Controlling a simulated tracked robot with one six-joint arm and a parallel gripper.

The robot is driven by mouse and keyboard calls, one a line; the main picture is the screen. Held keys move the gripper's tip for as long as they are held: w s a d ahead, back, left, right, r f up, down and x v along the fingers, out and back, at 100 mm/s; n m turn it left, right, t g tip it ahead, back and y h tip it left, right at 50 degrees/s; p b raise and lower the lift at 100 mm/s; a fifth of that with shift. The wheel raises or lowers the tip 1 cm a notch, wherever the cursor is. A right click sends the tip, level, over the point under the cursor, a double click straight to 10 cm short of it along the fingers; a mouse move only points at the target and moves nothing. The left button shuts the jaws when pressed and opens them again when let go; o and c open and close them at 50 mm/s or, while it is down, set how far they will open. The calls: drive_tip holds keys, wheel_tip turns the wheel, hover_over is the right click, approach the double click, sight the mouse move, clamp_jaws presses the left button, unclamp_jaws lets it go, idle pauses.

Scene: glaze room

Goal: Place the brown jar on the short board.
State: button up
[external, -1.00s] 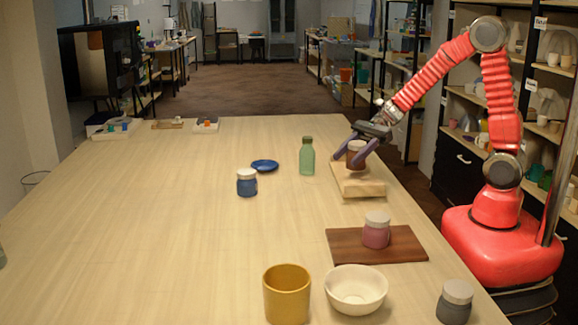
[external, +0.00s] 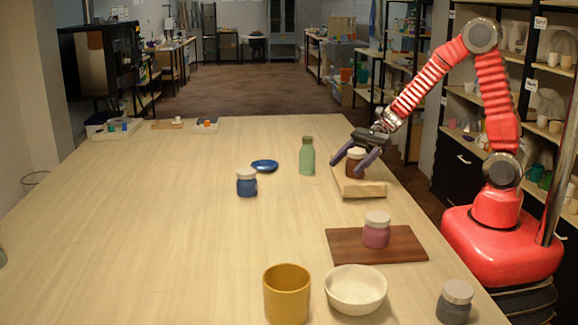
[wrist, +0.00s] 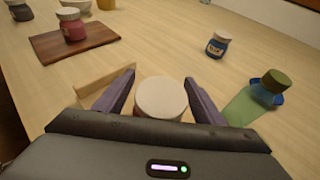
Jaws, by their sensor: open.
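The brown jar (external: 355,163) with a pale lid stands upright on the pale wooden board (external: 362,189) at the table's right side. My gripper (external: 347,167) is open, with one finger on each side of the jar. In the wrist view the jar's round lid (wrist: 161,97) sits between the spread fingers, with gaps on both sides. Part of the pale board (wrist: 104,76) shows beside the left finger; the jar's base is hidden there. A dark brown board (external: 395,250) bears a pink jar (external: 376,232). I cannot tell from labels which board is the short one.
A green bottle (external: 307,157) stands close left of the pale board. A blue dish (external: 264,166) and blue jar (external: 247,184) are further left. A yellow pot (external: 286,296), white bowl (external: 355,290) and grey jar (external: 455,303) are near the front.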

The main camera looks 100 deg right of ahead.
drive_tip(key=shift+s+d+r, duration=0.25)
drive_tip(key=shift+s+d, duration=0.05)
drive_tip(key=v, duration=1.1)
idle(0.8)
